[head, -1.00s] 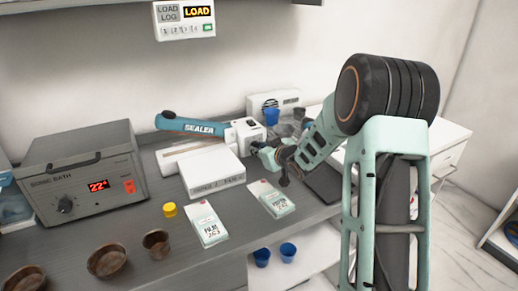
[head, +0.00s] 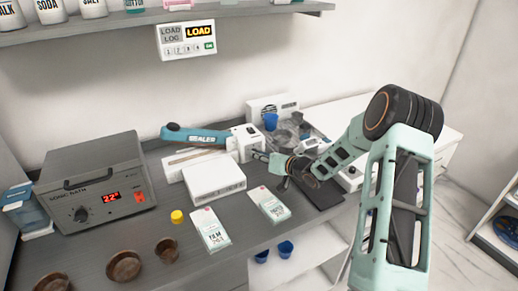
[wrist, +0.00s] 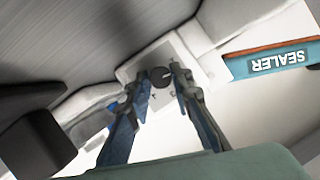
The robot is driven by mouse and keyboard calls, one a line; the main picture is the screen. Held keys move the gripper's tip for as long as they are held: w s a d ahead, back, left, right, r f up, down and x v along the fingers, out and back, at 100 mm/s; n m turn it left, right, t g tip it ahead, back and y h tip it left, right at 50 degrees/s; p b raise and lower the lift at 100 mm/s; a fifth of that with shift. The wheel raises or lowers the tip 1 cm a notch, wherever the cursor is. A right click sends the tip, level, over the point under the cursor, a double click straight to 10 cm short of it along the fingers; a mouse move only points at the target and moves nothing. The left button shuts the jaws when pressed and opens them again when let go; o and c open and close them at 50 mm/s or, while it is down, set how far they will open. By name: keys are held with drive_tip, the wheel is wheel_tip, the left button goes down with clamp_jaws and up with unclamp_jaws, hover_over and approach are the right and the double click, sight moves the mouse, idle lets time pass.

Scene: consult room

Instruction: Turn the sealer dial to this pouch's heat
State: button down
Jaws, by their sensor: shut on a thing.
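The sealer (head: 200,137) has a blue arm marked SEALER and a white body; its blue arm also shows in the wrist view (wrist: 270,62). Its dark round dial (wrist: 160,74) with a light pointer line sits on a white panel. My gripper (head: 262,156) is at the sealer's right end. In the wrist view its fingers (wrist: 159,70) are on both sides of the dial, shut on it. The dial's scale marks are too small to read. Two pouches lie on the bench: one labelled FILM (head: 211,231), another (head: 269,205) to its right. Their small print is unreadable.
A white box (head: 214,184) sits in front of the sealer. The sonic bath (head: 95,182) stands left, with a yellow cap (head: 177,217) and brown bowls (head: 124,267) near it. Blue cups (head: 285,249) stand on a lower shelf. A LOAD display (head: 187,40) hangs above.

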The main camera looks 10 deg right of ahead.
drive_tip(key=shift+m+y+p, duration=0.3)
drive_tip(key=shift+m+p, duration=0.1)
idle(0.3)
drive_tip(key=c, duration=1.7)
unclamp_jaws()
drive_tip(key=v, duration=1.2)
